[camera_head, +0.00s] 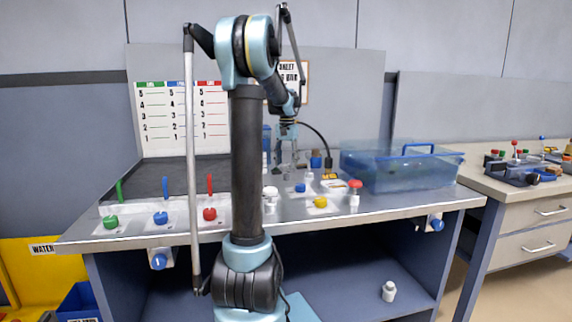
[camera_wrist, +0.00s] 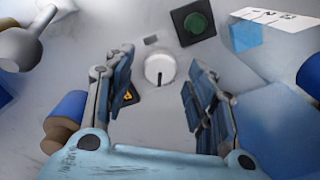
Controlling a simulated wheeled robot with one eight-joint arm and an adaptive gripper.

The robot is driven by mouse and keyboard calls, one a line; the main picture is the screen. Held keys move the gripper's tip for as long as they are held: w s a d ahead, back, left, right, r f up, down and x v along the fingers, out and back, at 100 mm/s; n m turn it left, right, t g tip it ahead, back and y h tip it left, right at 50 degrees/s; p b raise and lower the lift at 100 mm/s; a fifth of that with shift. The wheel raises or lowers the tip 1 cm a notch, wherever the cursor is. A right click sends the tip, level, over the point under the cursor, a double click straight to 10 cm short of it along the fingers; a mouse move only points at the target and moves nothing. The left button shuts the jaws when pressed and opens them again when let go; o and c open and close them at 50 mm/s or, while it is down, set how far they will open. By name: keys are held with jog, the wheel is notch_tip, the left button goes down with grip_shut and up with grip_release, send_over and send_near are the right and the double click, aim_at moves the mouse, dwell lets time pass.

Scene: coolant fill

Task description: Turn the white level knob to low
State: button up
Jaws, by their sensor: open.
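The white level knob (camera_wrist: 160,69) is round and sits on the grey panel in the upper middle of the wrist view. A short dark pointer line on it points toward the bottom of that view. My gripper (camera_wrist: 161,60) is open, with one finger on each side of the knob and a gap to both. Nothing is between the fingers except the knob below. In the head view my gripper (camera_head: 290,157) hangs over the back of the bench, and I cannot make out the knob there. No low marking is readable.
A green button (camera_wrist: 195,23) on a black square is just beyond the knob. A blue block (camera_wrist: 246,36) and a clear blue bin (camera_head: 400,170) stand to the right. Several coloured knobs and white bottles are on the bench (camera_head: 400,203). A grey rounded part (camera_wrist: 20,45) is upper left.

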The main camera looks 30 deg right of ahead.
aim_at(287, 164)
notch_tip(287, 164, up, 11)
dwell(0.4)
jog(key=shift+s, duration=0.1)
